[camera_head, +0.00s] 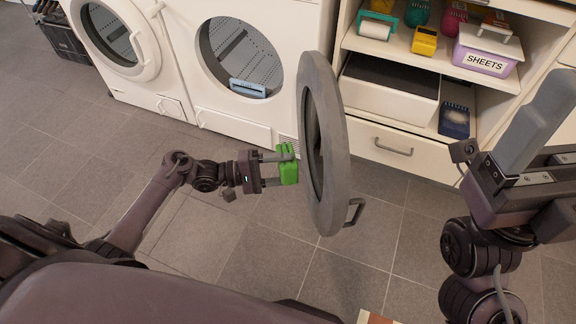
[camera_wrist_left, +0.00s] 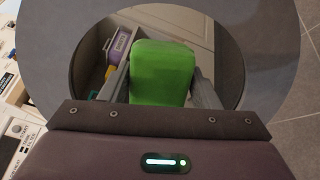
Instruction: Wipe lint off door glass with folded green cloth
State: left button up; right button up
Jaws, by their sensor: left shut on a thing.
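The folded green cloth (camera_head: 289,166) is held between the fingers of my left gripper (camera_head: 285,168), which is shut on it. The cloth also shows in the left wrist view (camera_wrist_left: 161,72), between the two grey fingers. The round grey door (camera_head: 336,150) stands swung open, seen nearly edge-on in the head view, and its glass (camera_head: 314,145) is just right of the cloth. I cannot tell whether cloth and glass touch. In the left wrist view the door glass (camera_wrist_left: 225,60) is behind the cloth. I make out no lint. My right gripper (camera_head: 530,130) is at the right; its fingertips are unclear.
The washer with an open drum (camera_head: 240,55) stands behind the door. A second washer (camera_head: 120,40) is at the left. Shelves with a purple SHEETS box (camera_head: 487,52) and a drawer (camera_head: 392,150) are at the back right. The tiled floor (camera_head: 90,140) at left is mostly clear.

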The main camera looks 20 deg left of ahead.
pick_arm(q)
jog(key=shift+v, duration=1.5)
